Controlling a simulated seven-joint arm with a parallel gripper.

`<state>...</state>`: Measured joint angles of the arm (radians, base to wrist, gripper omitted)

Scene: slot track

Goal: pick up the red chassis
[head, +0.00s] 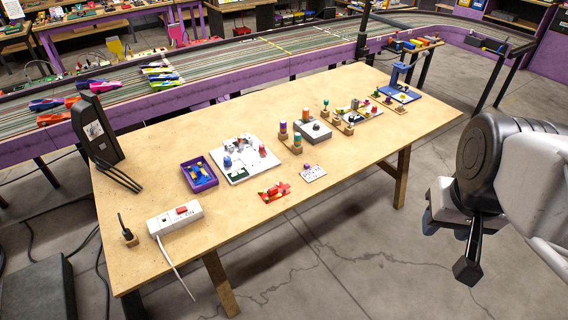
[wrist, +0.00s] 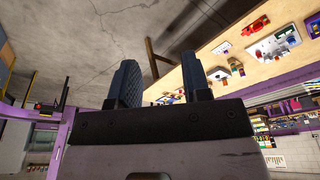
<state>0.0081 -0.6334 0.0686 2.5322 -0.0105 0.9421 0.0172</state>
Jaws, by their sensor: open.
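The red chassis (head: 275,192) lies flat on the wooden table (head: 150,127) near its front edge, left of a small white card. It also shows in the wrist view (wrist: 256,25), upside down near the top right. My gripper (head: 460,250) is off to the right of the table, well away from the chassis, over the floor. In the wrist view its two dark fingers (wrist: 160,80) stand apart with nothing between them. The chassis is fully visible and nothing holds it.
Beside the chassis are the small card (head: 313,173), a white tray (head: 238,172) and a purple bin (head: 199,175). A power strip (head: 174,218) with a cable lies at the left. Several small parts stand behind. The table's front right area is clear.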

